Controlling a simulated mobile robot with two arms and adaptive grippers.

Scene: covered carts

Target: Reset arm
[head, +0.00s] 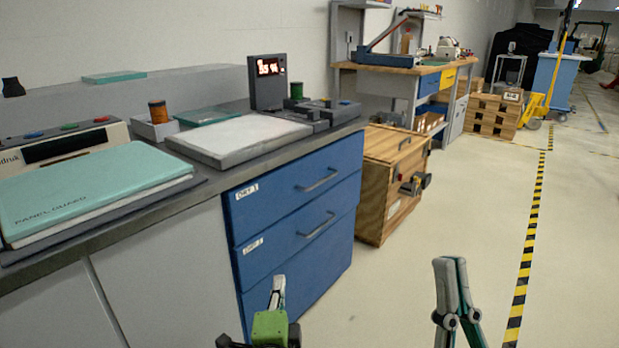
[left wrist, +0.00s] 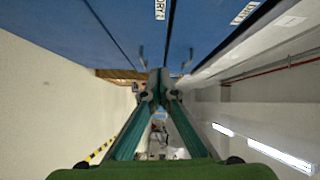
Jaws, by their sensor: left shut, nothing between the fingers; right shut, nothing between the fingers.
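My left gripper (head: 279,292) is low in the middle of the head view, in front of the blue drawers (head: 293,210). It is shut and empty. In the left wrist view its two fingers (left wrist: 159,80) meet at the tips, with the blue drawer fronts (left wrist: 110,30) close along the top of the picture. My right gripper (head: 450,262) stands over the floor to the right in the head view, pointing up. Its fingers are together and hold nothing. Both arms are mostly hidden below the picture's lower edge.
A counter with a teal panel guard (head: 85,185), a grey flat plate (head: 240,138) and a red-lit display (head: 268,82) is at left. A wooden crate (head: 385,185) stands beyond the drawers. Floor beside the striped yellow-black line (head: 528,240) is clear.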

